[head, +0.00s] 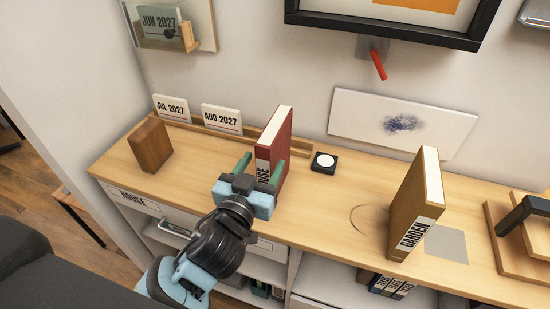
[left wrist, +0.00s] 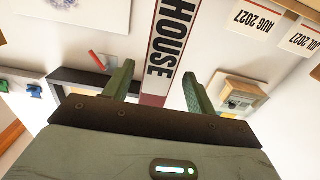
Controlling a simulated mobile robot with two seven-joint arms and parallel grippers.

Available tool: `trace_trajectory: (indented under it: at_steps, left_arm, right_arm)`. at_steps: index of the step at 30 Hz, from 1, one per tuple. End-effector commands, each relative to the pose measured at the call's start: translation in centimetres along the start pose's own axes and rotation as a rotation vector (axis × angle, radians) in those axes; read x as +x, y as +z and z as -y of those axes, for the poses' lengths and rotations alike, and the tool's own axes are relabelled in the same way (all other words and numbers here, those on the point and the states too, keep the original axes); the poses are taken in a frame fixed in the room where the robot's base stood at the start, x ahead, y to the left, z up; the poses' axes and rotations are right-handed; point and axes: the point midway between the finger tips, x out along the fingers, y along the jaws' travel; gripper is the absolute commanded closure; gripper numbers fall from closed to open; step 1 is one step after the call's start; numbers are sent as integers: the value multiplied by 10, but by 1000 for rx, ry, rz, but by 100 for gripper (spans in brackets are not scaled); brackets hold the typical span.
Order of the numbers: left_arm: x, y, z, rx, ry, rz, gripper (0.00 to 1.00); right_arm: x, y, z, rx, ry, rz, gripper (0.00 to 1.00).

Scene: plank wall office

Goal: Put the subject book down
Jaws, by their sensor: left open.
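A dark red book (head: 279,142) with a white spine label, reading HOUSE in the left wrist view (left wrist: 170,45), stands upright on the wooden cabinet top (head: 330,200). My left gripper (head: 258,168) is at its spine, with one green finger on each side. The left wrist view shows the open fingers (left wrist: 157,88) with gaps between them and the book. The gripper hides the lower part of the spine in the head view. A brown book (head: 416,205) labelled GARDEN stands upright further right. My right gripper is not in view.
A brown wooden block (head: 151,146) stands at the left. Calendar cards reading JUL 2027 (head: 172,108) and AUG 2027 (head: 222,119) sit in a rail behind. A small black square item (head: 324,163) lies right of the red book. A wooden stand (head: 518,262) occupies the right end.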

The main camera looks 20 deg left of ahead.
Motion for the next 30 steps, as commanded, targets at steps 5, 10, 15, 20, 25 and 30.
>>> trace_trajectory:
  at_steps: [5,10,15,20,25,30]
  left_arm:
    - [5,0,0,1,1,-1,44]
    - [22,-3,-1,6,-1,-5,44]
    - [44,-3,-3,5,0,-4,44]
    - [54,-1,-3,2,1,-2,44]
    - [55,0,-3,2,1,0,44]
    - [55,0,-3,2,1,0,55]
  right_arm:
    - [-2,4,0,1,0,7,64]
    - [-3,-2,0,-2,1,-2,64]
    - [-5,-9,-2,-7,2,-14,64]
    - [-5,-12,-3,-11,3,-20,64]
    - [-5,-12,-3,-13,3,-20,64]
    - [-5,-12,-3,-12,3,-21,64]
